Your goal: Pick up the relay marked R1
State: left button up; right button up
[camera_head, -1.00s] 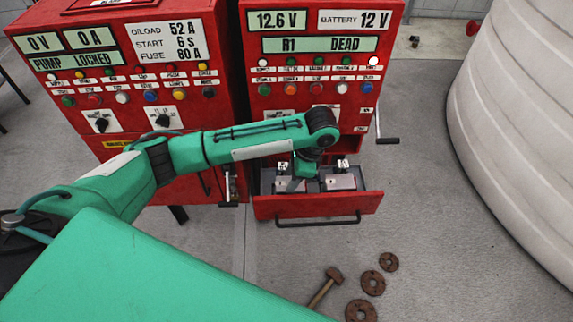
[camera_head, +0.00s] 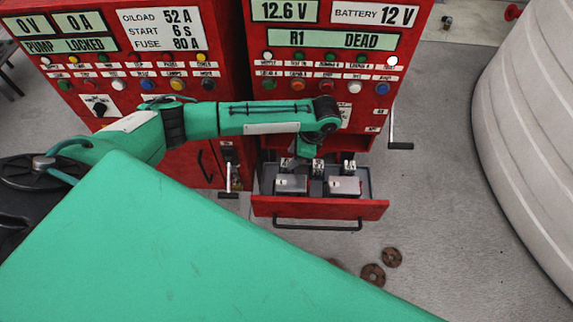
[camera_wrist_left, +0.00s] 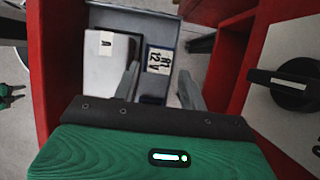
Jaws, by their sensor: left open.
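The open red drawer (camera_head: 280,206) sticks out below the right red cabinet and holds two pale blocks, a left one (camera_head: 291,184) and a right one (camera_head: 344,186). My left gripper (camera_head: 317,188) points down over the drawer, between these blocks. In the left wrist view, a white label reading R1 12V (camera_wrist_left: 160,60) shows between the two open fingers of the gripper (camera_wrist_left: 159,72). A pale block with a small label (camera_wrist_left: 106,62) lies just left of the fingers. The body under the R1 label is partly hidden, and I cannot tell whether the fingers touch it.
The right cabinet's panel (camera_head: 331,39) reads R1 DEAD. A crank handle (camera_head: 400,145) sticks out at its right side. In the wrist view, a black knob (camera_wrist_left: 295,84) is close on the right. Rusty rings (camera_head: 373,275) lie on the floor; a large white tank (camera_head: 530,130) stands right.

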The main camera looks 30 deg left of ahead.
aim_at(287, 163)
pick_arm(q)
jog(key=shift+p+x, duration=0.7)
jog(key=shift+x, duration=0.2)
jog(key=p+x, duration=0.1)
jog(key=x, duration=0.2)
jog(key=shift+s+a+f, duration=0.1)
jog(key=shift+a+f, duration=0.05)
jog(key=shift+f, duration=0.25)
jog(key=c, duration=0.8)
pick_arm(e)
jog(key=w+r, duration=0.2)
jog(key=shift+a+r, duration=0.2)
jog(key=shift+r, duration=0.2)
pick_arm(q)
jog(key=shift+r, duration=0.15)
pick_arm(e)
jog(key=shift+r, duration=0.1)
